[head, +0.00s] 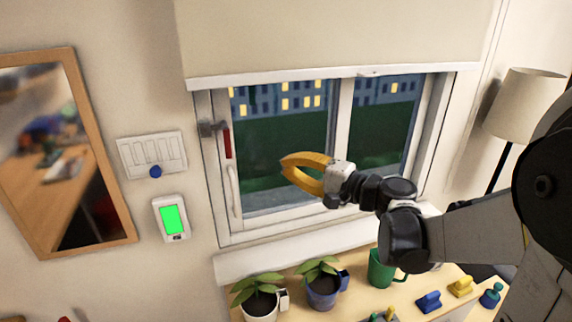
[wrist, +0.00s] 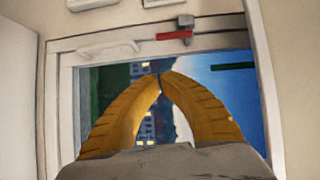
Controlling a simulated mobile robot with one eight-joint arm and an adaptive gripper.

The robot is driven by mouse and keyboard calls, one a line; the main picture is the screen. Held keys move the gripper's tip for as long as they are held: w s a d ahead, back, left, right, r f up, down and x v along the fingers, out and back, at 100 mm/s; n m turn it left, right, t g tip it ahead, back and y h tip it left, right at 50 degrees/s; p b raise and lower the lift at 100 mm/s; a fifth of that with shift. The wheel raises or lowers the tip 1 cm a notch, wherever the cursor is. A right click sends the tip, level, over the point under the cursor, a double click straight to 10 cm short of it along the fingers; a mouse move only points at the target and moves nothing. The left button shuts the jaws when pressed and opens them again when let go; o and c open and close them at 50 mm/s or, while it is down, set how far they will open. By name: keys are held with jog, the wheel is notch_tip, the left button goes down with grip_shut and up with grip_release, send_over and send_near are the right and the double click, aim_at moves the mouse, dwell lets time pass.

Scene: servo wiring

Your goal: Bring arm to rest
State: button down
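My gripper (head: 285,163) has yellow fingers and is held up in front of the window (head: 270,130) in the head view. In the wrist view the fingertips (wrist: 160,75) meet at the top, with nothing visible between them. My arm reaches in from the right side of the head view, bent, with its dark joints clear of the table below. I cannot tell how far the fingers are from the glass.
A red window handle (head: 227,142) is left of my gripper. A switch panel (head: 152,154) and a green-screened device (head: 171,219) are on the wall. Below are potted plants (head: 322,285), a green mug (head: 381,270) and small coloured parts. A lamp (head: 522,105) stands at right.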

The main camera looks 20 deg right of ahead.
jog(key=shift+a, duration=0.1)
jog(key=s+a+f+n+g+h+b, duration=0.2)
jog(key=s+a+f+g+b, duration=0.15)
jog(key=s+f, duration=0.2)
jog(key=s+a+f+n+g+h+b, duration=0.1)
jog(key=s+a+f+n+g+b, duration=0.2)
jog(key=f, duration=0.4)
jog(key=s+d+f+n+h+b, duration=0.2)
jog(key=s+f+h, duration=0.1)
jog(key=s+f, duration=0.2)
jog(key=s+d+f+n+h+b, duration=0.2)
jog(key=s+f+n+h+b, duration=0.1)
jog(key=s+f, duration=0.3)
jog(key=shift+s+f+g+h+b, duration=0.2)
jog(key=shift+s+g+h+b, duration=0.2)
jog(key=shift+s, duration=0.85)
